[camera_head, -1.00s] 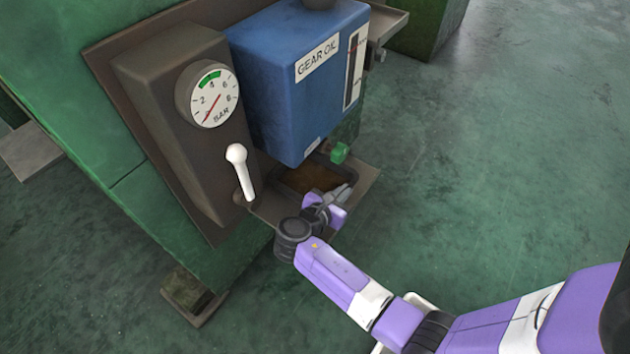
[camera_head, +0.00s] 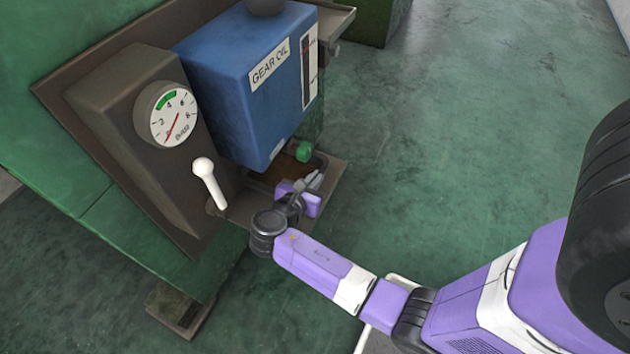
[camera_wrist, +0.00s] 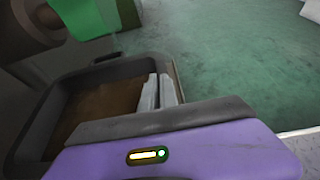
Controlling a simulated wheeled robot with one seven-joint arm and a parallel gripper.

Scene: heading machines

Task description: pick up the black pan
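The black pan is a shallow dark tray with brown contents. In the head view its contents (camera_head: 283,174) show under the blue gear oil tank, partly hidden by the tank and my gripper. In the wrist view the pan's dark rim (camera_wrist: 105,68) shows at left and centre. My gripper (camera_head: 314,180) is at the pan's right side. In the wrist view its two grey fingers (camera_wrist: 158,90) stand close together at the pan's right wall, with a thin dark gap between them. I cannot tell whether they are clamped on the wall.
The blue gear oil tank (camera_head: 245,80) hangs just above the pan, with a green tap (camera_head: 303,151) near it. A white-knobbed lever (camera_head: 208,180) and pressure gauge (camera_head: 172,115) are at left. Open green floor (camera_head: 450,120) lies to the right.

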